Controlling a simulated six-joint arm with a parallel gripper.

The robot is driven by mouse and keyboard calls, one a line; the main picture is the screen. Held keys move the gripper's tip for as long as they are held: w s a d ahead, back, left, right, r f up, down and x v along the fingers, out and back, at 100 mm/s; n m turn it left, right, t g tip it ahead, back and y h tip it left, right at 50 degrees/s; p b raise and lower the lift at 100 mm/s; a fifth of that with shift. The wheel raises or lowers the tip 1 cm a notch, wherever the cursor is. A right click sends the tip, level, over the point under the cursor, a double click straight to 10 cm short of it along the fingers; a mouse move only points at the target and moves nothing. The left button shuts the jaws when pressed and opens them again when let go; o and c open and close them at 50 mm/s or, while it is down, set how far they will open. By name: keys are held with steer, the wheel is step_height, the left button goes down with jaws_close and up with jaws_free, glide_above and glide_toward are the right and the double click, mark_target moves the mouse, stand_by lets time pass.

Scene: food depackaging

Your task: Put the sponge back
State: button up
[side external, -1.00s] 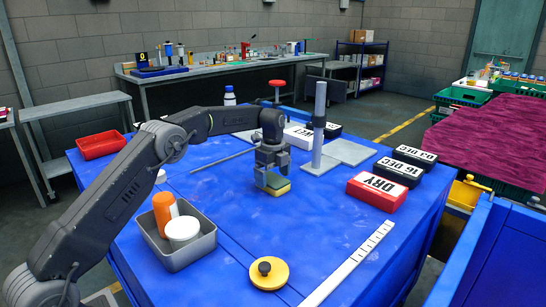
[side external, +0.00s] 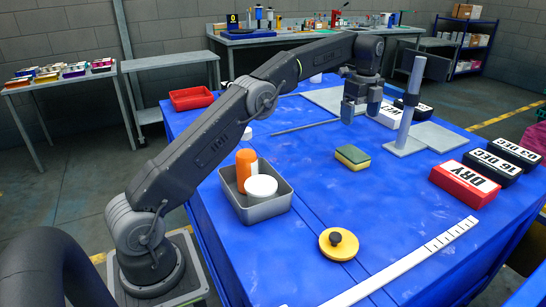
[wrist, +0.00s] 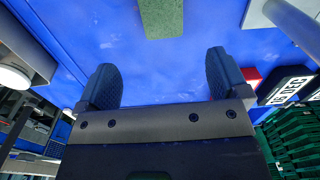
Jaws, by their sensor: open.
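The sponge (side external: 353,157), yellow with a green top, lies flat on the blue table (side external: 300,180), near its middle. My gripper (side external: 356,118) is raised above and behind the sponge, apart from it. In the wrist view the two fingers of my gripper (wrist: 160,80) are spread with nothing between them. The green face of the sponge (wrist: 161,17) shows at the top edge of that view, beyond the fingertips and partly cut off.
A metal tray (side external: 270,211) holds an orange bottle (side external: 246,160) and a white tub (side external: 261,187). A yellow knobbed disc (side external: 338,244), a white ruler (side external: 420,252), a red DRY block (side external: 464,185), black date blocks (side external: 491,164) and a grey post (side external: 410,100) stand around. Blue table beside the sponge is clear.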

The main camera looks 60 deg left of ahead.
steer(key=s+d+r+n+t, duration=0.2)
steer(key=s+d+r+n, duration=0.3)
steer(key=s, duration=0.4)
steer(key=s+d+r+n+t, duration=0.1)
steer(key=s+d+r+n, duration=0.4)
steer(key=s, duration=0.4)
steer(key=s+d+f+n+t, duration=0.1)
steer(key=s+f+n, duration=0.2)
steer(key=s, duration=0.7)
steer(key=s+d+f+n+t, duration=0.1)
steer(key=s+f+n, duration=0.3)
steer(key=s, duration=0.6)
step_height(320, 180, down, 2)
steer(key=shift+s+d+f, duration=0.1)
steer(key=shift+s+d, duration=0.15)
steer(key=shift+d, duration=0.35)
